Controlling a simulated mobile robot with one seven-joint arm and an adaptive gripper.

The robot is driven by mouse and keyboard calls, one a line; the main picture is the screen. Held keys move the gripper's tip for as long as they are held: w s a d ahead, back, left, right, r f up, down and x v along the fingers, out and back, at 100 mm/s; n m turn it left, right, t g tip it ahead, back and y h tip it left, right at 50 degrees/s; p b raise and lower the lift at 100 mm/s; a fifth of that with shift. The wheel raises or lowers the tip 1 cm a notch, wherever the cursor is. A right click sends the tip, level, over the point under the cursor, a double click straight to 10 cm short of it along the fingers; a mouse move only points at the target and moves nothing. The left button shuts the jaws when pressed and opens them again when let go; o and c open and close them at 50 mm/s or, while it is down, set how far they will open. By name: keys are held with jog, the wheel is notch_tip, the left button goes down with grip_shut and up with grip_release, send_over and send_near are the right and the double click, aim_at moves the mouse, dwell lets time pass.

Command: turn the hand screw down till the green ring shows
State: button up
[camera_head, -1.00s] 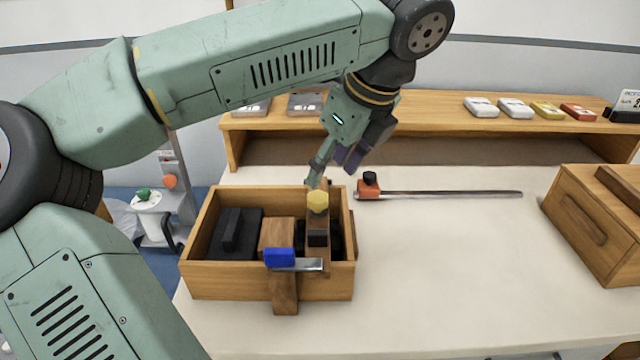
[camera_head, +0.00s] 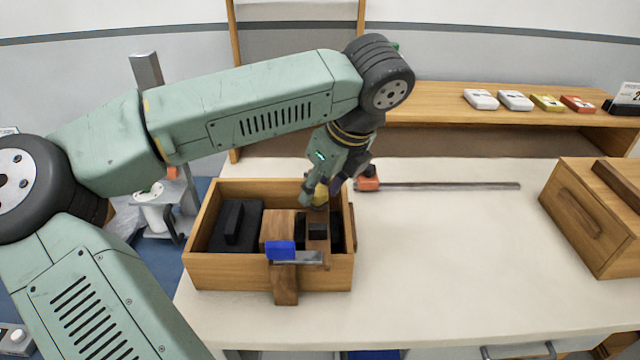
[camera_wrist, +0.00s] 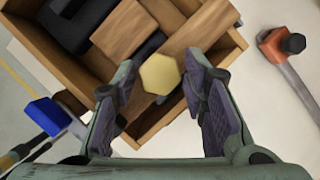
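The hand screw's yellow hexagonal knob (camera_wrist: 160,74) lies between the fingers of my gripper (camera_wrist: 162,92) in the wrist view, with a gap on each side. In the head view the knob (camera_head: 320,192) is partly hidden behind my gripper (camera_head: 318,190). The gripper is open and around the knob's height or slightly above it. The knob sits on a wooden piece (camera_head: 317,240) at the right of an open wooden box (camera_head: 225,275). No green ring shows in either view.
A blue-handled clamp (camera_head: 281,250) is at the box's front wall. A black block (camera_head: 237,226) lies inside the box. An orange bar clamp (camera_head: 440,185) lies on the table behind. A wooden chest (camera_head: 595,225) stands at the right. The table between is clear.

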jog(key=c, duration=0.8)
jog(key=shift+f+m+b, duration=0.1)
jog(key=shift+m+b, duration=0.2)
jog(key=shift+b, duration=0.3)
